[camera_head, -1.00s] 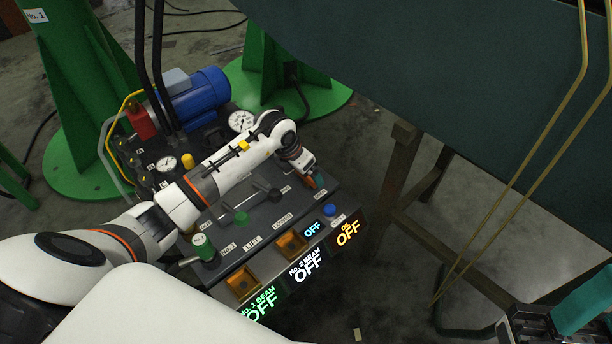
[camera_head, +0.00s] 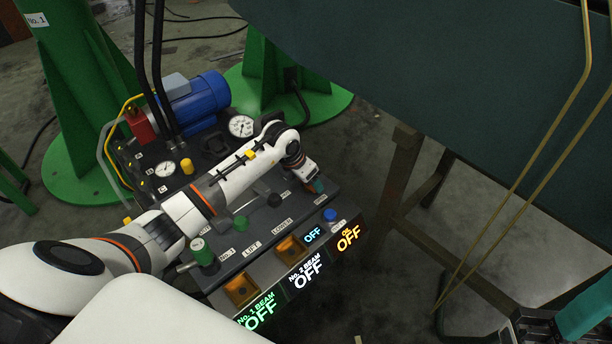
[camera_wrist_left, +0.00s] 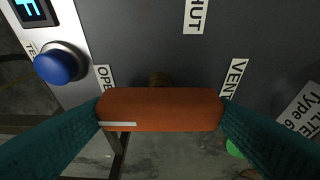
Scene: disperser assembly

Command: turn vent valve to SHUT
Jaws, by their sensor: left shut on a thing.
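The vent valve handle (camera_wrist_left: 160,110) is an orange bar with a white line near its left end. It lies crosswise in the left wrist view, above a brown stem. The SHUT label (camera_wrist_left: 195,14) is at the top, the OPEN label (camera_wrist_left: 104,80) is by the handle's left end, and the VENT label (camera_wrist_left: 233,78) is by its right end. My left gripper (camera_head: 316,186) is at the panel's right end, its teal fingers shut on the two ends of the handle. My right gripper (camera_head: 568,318) is partly in view at the lower right, its jaw gap unclear.
A blue button (camera_head: 330,214) sits near the valve; it also shows in the left wrist view (camera_wrist_left: 57,63). The control panel (camera_head: 262,229) carries levers and lit OFF displays (camera_head: 307,270). A brown steel frame (camera_head: 398,180) stands to the right.

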